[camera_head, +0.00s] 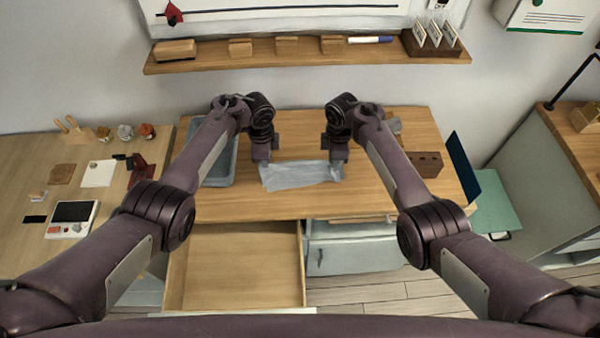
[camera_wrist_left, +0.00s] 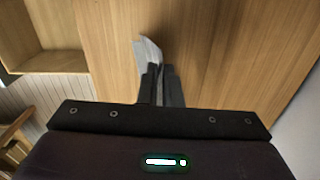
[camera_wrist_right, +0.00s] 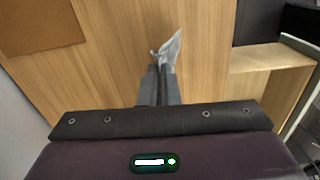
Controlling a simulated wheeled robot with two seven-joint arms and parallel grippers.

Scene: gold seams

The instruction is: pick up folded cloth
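The folded cloth (camera_head: 300,175), pale blue-grey, spans between my two grippers over the wooden desk. My left gripper (camera_head: 262,160) is shut on its left end, and my right gripper (camera_head: 337,158) is shut on its right end. In the left wrist view, a pale strip of the cloth (camera_wrist_left: 149,52) sticks out past the closed fingers (camera_wrist_left: 161,78). In the right wrist view, a crumpled corner of the cloth (camera_wrist_right: 170,48) shows beyond the closed fingers (camera_wrist_right: 159,80). Its height above the desk is hard to tell.
A grey tray (camera_head: 219,170) lies left of the cloth, partly behind my left arm. An open, empty drawer (camera_head: 235,265) juts out in front. A brown block with holes (camera_head: 426,164) is at the right. A shelf (camera_head: 300,58) with small blocks runs above the desk.

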